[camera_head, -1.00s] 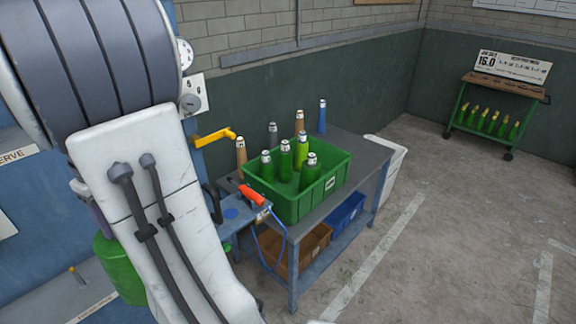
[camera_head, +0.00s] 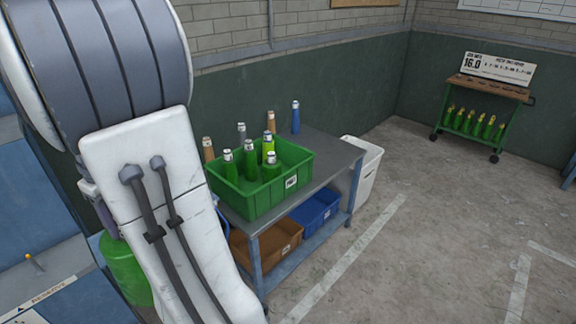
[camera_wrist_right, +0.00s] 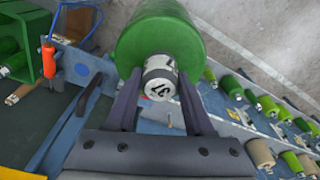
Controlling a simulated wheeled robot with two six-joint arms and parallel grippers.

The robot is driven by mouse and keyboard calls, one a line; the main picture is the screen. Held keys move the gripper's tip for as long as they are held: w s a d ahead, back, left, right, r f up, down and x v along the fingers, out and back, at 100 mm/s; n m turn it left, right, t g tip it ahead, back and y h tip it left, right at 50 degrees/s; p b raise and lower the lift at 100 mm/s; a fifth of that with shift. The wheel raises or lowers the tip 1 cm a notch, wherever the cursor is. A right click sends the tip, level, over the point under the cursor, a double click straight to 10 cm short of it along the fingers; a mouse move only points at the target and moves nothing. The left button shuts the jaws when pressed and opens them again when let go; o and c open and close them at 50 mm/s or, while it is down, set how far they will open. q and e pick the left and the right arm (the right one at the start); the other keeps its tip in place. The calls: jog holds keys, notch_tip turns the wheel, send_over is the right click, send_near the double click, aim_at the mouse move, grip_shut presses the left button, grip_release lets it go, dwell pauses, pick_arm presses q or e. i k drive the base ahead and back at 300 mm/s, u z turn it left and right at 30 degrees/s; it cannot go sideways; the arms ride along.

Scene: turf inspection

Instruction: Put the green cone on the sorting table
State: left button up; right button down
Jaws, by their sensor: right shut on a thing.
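My right gripper (camera_wrist_right: 157,92) is shut on the narrow labelled end of a green cone (camera_wrist_right: 165,32) in the right wrist view. The cone's wide green body extends beyond the fingertips. In the head view a green body, likely this held cone (camera_head: 125,268), shows partly behind my white arm at lower left. The grey-topped table (camera_head: 335,158), which I take as the sorting table, stands against the wall in the middle. A green crate (camera_head: 300,172) with several green cones sits on its near end. My left gripper is not in view.
Tan, grey and blue cones (camera_head: 295,118) stand behind the crate. Brown (camera_head: 270,242) and blue (camera_head: 314,212) bins sit on the lower shelf; a white bin (camera_head: 368,172) is beside the table. The wrist view shows an orange-red handle (camera_wrist_right: 48,62) and racked cones (camera_wrist_right: 268,105).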

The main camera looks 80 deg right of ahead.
aim_at(320, 154)
jog(key=z, duration=3.6)
jog(key=i, duration=4.65)
jog(key=u, duration=0.05)
